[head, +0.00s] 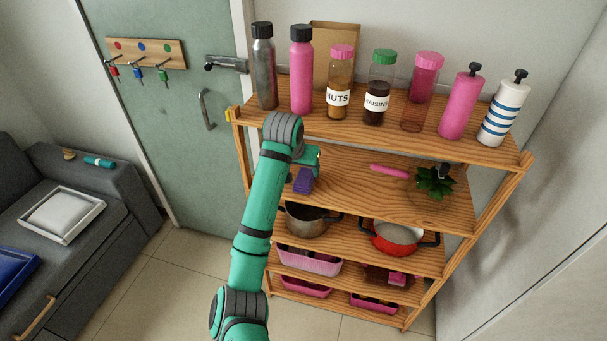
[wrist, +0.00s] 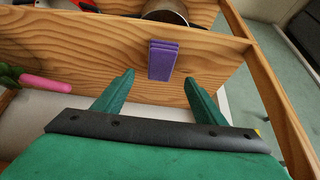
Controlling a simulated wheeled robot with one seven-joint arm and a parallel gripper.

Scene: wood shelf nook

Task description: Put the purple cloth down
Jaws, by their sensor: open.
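The purple cloth (head: 303,181) is a small folded block on the left part of the second shelf board (head: 345,178), close to its front edge. In the wrist view the cloth (wrist: 163,60) lies against the wood board (wrist: 90,62), its far end by the board's edge. My gripper (head: 307,161) is over the left part of this board, just behind the cloth in the head view. In the wrist view my gripper (wrist: 160,79) is open, its two green fingers apart, with the cloth between and beyond the tips. I see no finger touching it.
Bottles, including a pink bottle (head: 301,75), line the top shelf. A steel pot (head: 308,222) and a red pot (head: 398,238) are below. The board's middle is clear.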

